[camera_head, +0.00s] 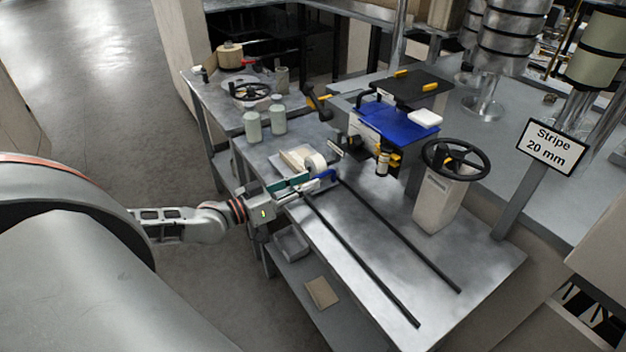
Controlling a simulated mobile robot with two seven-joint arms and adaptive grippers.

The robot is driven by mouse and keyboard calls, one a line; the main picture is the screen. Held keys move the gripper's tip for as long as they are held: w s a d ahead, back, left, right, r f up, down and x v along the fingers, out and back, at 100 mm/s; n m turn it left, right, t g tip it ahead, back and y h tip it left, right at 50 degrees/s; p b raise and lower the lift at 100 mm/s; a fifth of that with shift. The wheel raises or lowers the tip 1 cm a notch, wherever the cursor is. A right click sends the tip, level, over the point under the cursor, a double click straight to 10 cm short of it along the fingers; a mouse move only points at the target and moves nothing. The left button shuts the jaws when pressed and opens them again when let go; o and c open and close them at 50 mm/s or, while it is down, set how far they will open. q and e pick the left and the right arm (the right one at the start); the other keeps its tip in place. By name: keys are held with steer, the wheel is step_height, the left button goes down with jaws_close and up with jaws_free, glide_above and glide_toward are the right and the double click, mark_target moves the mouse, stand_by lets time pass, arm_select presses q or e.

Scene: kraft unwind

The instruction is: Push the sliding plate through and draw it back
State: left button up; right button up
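Two dark parallel rails (360,258) run along the grey metal table toward its near right edge. At their far end is a low grey plate (334,186), which looks like the sliding plate, with pale blocks (300,157) and a white roll beside or on it. My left gripper (318,182) reaches in from the left at the plate's near edge, next to a teal strip (286,184) and a blue part (327,175). The fingers are small and overlap these parts, so I cannot tell if they are open, shut or touching. My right gripper is out of view.
A handwheel on a pale post (441,193) stands right of the rails. A blue-topped unit (397,120) and a small bottle (383,163) are behind. Two grey-green jars (265,122) stand back left. A "Stripe 20 mm" sign (551,146) is at right. The table between the rails is clear.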

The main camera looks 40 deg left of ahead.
arm_select(q)
steer(key=shift+x, duration=1.35)
jaws_close()
steer(key=shift+w+a, duration=0.15)
steer(key=shift+a, duration=0.15)
steer(key=shift+w+a, duration=0.2)
steer(key=shift+a, duration=0.3)
steer(key=shift+w+a, duration=0.2)
steer(key=shift+a, duration=0.25)
